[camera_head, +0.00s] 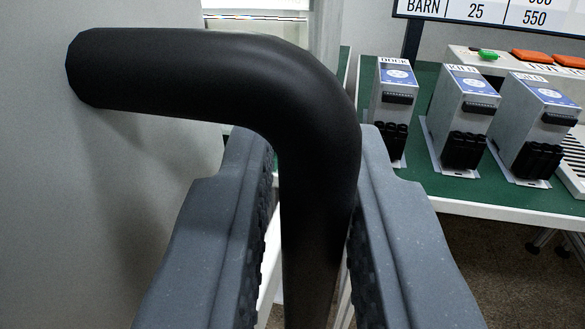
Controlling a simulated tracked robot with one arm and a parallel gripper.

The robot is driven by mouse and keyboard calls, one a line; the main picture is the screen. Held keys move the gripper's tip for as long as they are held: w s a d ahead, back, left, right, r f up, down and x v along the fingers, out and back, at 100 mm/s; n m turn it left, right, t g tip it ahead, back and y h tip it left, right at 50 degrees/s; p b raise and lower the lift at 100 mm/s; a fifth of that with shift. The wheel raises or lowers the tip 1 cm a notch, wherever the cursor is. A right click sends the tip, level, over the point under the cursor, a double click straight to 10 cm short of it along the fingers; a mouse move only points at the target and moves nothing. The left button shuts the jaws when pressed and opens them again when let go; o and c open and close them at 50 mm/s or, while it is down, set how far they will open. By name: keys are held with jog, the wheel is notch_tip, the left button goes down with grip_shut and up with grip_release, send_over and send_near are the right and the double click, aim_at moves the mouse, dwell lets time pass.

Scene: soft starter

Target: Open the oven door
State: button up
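A thick black handle (318,190) comes out of a light grey panel at the left, which looks like the oven door (60,220). The bar runs right, bends, and drops down between my fingers. My gripper (316,150) straddles its upright part just below the bend, one grey finger on each side. The ridged pads face the bar closely. The right pad looks very near or touching; a narrow slit shows between the left pad and the bar. I cannot tell whether both pads press on it. The lower end of the handle is out of view.
A green-topped bench (430,180) with a white edge stands behind at the right. It holds several grey boxes with blue labels, one marked DOCK (393,105). A white case with orange buttons (530,56) and a table of numbers (495,12) are behind. Brown floor shows below.

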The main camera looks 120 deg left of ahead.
jog(key=shift+w+d, duration=0.15)
jog(key=shift+w, duration=0.15)
jog(key=shift+w+d, duration=0.15)
jog(key=shift+d, duration=0.05)
jog(key=b+v, duration=0.1)
jog(key=v, duration=1.2)
jog(key=shift+d, duration=0.15)
